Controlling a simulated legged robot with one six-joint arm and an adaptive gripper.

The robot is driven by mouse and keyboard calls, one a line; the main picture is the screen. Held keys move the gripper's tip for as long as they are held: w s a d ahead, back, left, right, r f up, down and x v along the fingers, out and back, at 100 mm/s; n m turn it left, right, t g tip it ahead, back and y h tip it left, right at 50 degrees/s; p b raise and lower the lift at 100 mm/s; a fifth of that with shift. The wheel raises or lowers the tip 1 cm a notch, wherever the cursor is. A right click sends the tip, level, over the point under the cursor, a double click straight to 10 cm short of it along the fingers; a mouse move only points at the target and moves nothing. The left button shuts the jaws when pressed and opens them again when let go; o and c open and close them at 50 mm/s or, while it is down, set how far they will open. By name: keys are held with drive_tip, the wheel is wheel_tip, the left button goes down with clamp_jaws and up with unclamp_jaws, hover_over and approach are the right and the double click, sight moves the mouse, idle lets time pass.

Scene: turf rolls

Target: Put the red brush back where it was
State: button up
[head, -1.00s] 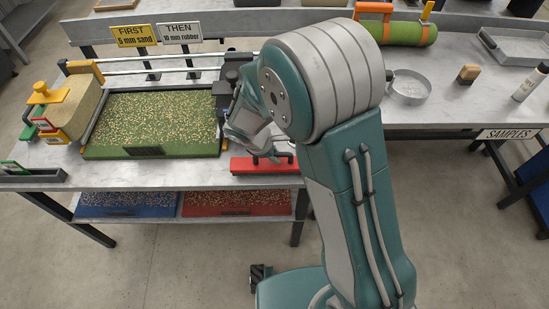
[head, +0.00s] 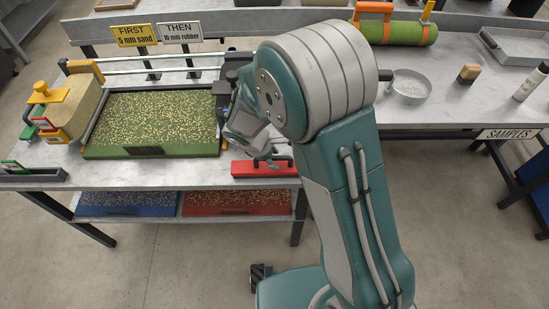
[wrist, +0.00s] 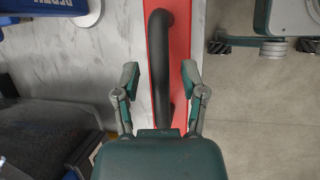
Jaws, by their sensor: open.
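The red brush (head: 250,168), a long red block with a black bar handle, lies on the grey table near its front edge, right of the green turf tray. In the wrist view the red brush (wrist: 182,35) runs up the picture, its black handle (wrist: 160,55) on top. My gripper (wrist: 160,80) is open, with one finger on each side of the handle and gaps showing. In the head view my gripper (head: 270,160) is at the brush, partly hidden by my arm.
The green turf tray (head: 150,151) stands left of the brush. A dark machine part (head: 232,72) stands behind my gripper. A blue tray (head: 125,211) and a red tray (head: 235,211) sit on the shelf below. Bare table lies in front of the turf tray.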

drive_tip(key=v, duration=1.1)
drive_tip(key=s+d+r+m+y, duration=0.3)
drive_tip(key=s+d+r+m, duration=0.4)
drive_tip(key=d+r+m, duration=0.35)
drive_tip(key=s+d+r+m+t, duration=0.1)
drive_tip(key=s+d+r+m, duration=0.2)
drive_tip(key=s, duration=0.2)
drive_tip(key=s+d+r+m+t+y, duration=0.1)
drive_tip(key=s+d+r+m+t, duration=0.1)
drive_tip(key=s, duration=0.3)
drive_tip(key=shift+s+d+r+m+t+y, duration=0.15)
drive_tip(key=shift+d+r+m+t+y, duration=0.15)
drive_tip(key=shift+d+r+m, duration=0.4)
